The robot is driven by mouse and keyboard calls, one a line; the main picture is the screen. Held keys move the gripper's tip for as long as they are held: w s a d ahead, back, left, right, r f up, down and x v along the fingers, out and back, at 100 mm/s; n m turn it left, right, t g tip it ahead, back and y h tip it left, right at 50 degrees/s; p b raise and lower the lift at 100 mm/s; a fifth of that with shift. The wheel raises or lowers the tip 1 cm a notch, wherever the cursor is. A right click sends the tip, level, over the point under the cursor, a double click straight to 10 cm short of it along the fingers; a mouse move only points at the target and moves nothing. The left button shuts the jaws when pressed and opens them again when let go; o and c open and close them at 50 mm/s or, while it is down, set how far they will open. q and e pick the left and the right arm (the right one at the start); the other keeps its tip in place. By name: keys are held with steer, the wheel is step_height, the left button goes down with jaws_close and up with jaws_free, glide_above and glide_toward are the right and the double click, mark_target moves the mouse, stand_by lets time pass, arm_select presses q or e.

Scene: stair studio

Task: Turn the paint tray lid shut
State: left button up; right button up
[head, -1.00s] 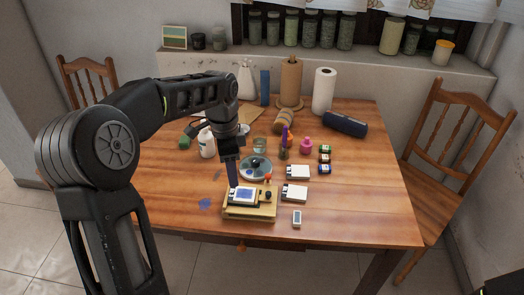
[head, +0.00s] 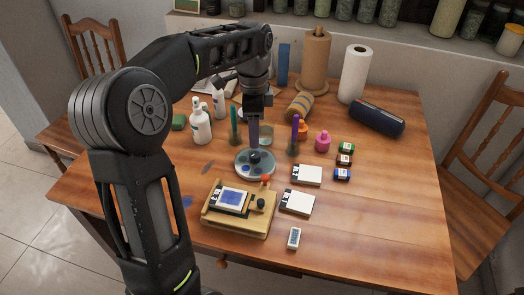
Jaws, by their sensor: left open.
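The paint tray (head: 240,170) is a round, pale grey dish with dark and blue round patches, lying flat in the middle of the table. A dark knob (head: 255,156) stands near its centre; I cannot clearly tell the lid's edge from the dish. My left gripper (head: 254,146) points straight down at the knob, its bluish fingers just above or around it. It is open; whether the fingers touch the knob cannot be told. My right gripper is not in view.
A wooden press (head: 238,222) with a blue print stands in front of the tray. A purple tool in a holder (head: 293,148) and a white bottle (head: 200,127) flank the tray. The right front table is clear.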

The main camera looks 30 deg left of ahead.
mark_target(255, 154)
arm_select(q)
steer(key=shift+w, duration=0.1)
steer(key=shift+s, duration=0.2)
steer(key=shift+f, duration=3.9)
jaws_close()
